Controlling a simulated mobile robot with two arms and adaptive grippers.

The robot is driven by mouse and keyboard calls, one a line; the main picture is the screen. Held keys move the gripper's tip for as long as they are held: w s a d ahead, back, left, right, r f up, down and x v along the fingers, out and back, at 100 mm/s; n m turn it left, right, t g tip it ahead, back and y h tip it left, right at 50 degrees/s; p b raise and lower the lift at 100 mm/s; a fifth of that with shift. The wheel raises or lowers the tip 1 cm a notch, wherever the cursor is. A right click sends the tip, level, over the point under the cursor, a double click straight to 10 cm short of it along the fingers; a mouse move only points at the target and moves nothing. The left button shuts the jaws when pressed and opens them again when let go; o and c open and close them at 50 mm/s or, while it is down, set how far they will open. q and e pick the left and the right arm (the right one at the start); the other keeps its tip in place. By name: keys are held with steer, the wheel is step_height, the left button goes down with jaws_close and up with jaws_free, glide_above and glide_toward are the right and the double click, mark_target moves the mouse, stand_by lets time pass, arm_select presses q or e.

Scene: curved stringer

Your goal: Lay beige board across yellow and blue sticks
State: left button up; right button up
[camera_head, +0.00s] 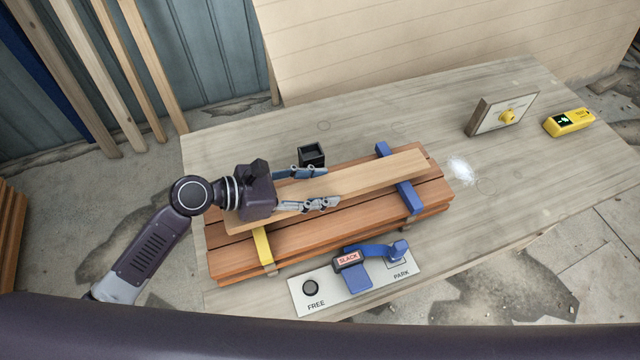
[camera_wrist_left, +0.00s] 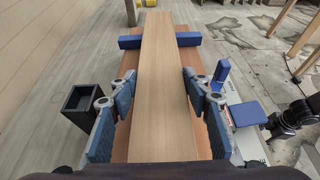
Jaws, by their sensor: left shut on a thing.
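The long beige board (camera_head: 370,177) lies lengthwise above the stack of red-brown planks, also seen in the left wrist view (camera_wrist_left: 162,95). Its far part passes over the blue stick (camera_head: 409,197), which shows on both sides of it in the wrist view (camera_wrist_left: 131,42). Its near part is over the yellow stick (camera_head: 263,247), whose other end is hidden. Whether the board touches the sticks is unclear. My left gripper (camera_head: 318,189) is shut on the board, one finger along each long side.
The red-brown planks (camera_head: 322,232) rest on a pale wooden table (camera_head: 490,90). A black open box (camera_head: 311,155) stands behind them. In front is a FREE/PARK panel (camera_head: 330,298) with a blue strap lever marked SLACK (camera_head: 348,260). A yellow device (camera_head: 568,121) and a dial block (camera_head: 503,113) stand right.

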arm_select(q)
steer(key=shift+f, duration=0.35)
arm_select(e)
steer(key=shift+a+f, duration=0.15)
steer(key=shift+a, duration=0.05)
arm_select(q)
steer(key=o, duration=1.7)
steer(key=shift+o, duration=0.2)
steer(key=shift+f, duration=0.2)
steer(key=shift+s+a, duration=0.1)
steer(key=shift+a, duration=0.05)
steer(key=v, duration=1)
steer(key=shift+a+r, duration=0.1)
steer(key=shift+a, duration=0.05)
steer(key=shift+s+a+r, duration=0.3)
steer(key=shift+a+r, duration=0.1)
steer(key=shift+a, duration=0.15)
